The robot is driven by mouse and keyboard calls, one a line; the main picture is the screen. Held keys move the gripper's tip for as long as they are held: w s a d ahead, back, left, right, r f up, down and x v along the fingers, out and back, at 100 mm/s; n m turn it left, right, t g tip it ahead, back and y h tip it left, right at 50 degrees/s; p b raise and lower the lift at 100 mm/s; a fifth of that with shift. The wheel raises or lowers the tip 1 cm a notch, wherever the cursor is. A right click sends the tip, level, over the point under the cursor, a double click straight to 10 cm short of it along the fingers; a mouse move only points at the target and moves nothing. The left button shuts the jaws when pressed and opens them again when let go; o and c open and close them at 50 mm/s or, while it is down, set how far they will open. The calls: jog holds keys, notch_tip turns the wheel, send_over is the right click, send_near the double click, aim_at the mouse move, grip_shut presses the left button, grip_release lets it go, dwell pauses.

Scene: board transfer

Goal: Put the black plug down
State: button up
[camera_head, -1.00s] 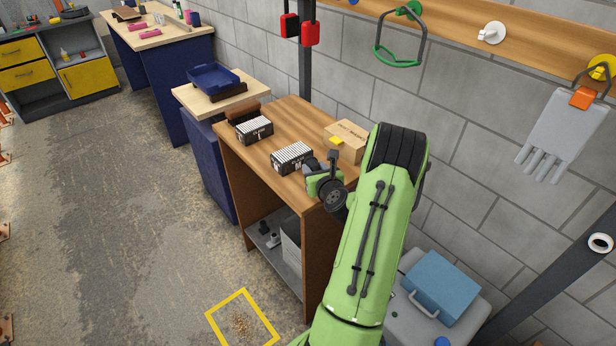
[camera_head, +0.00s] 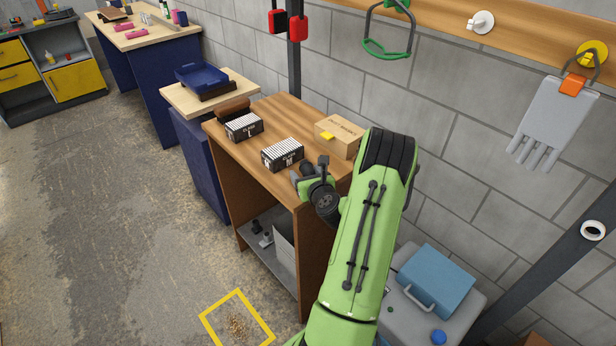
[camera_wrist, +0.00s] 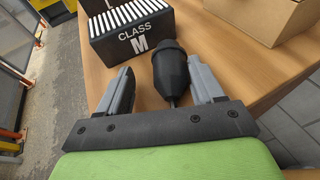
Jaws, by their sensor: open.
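The black plug (camera_wrist: 172,70) is a dark, rounded piece with a narrow stem towards me. In the wrist view it is between the two grey fingers of my gripper (camera_wrist: 160,72), over the wooden tabletop. In the head view my gripper (camera_head: 308,184) is low over the front right part of the wooden bench (camera_head: 225,150); I cannot make out the plug there.
A black box marked CLASS M (camera_head: 283,154) stands just beyond the plug, and a similar box (camera_head: 244,126) is further left. A cardboard box (camera_head: 343,138) stands at the back right, near the block wall. A blue tray (camera_head: 207,79) is on the neighbouring table.

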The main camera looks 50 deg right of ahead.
jog(key=shift+s+a+r+b, duration=0.1)
jog(key=shift+s+a+b, duration=0.1)
jog(key=shift+s+b, duration=0.15)
jog(key=shift+b+v, duration=3.9)
jog(key=shift+v, duration=1.8)
jog(key=w+a+r+n+g+y, duration=0.1)
jog(key=w+a+n+y, duration=0.3)
jog(key=a+n, duration=0.7)
jog(key=w+a+r+n+g+y, duration=0.1)
jog(key=w+a+n+y, duration=0.3)
jog(key=a+n, duration=0.8)
jog(key=s+a+r+n+g, duration=0.2)
jog(key=s+a+n, duration=0.3)
jog(key=n, duration=0.5)
jog(key=s+a+r+n+g, duration=0.2)
jog(key=s+a+n, duration=0.4)
jog(key=s+n, duration=0.4)
jog(key=shift+s+a, duration=0.15)
jog(key=shift+s, duration=0.2)
jog(key=shift+r, duration=0.1)
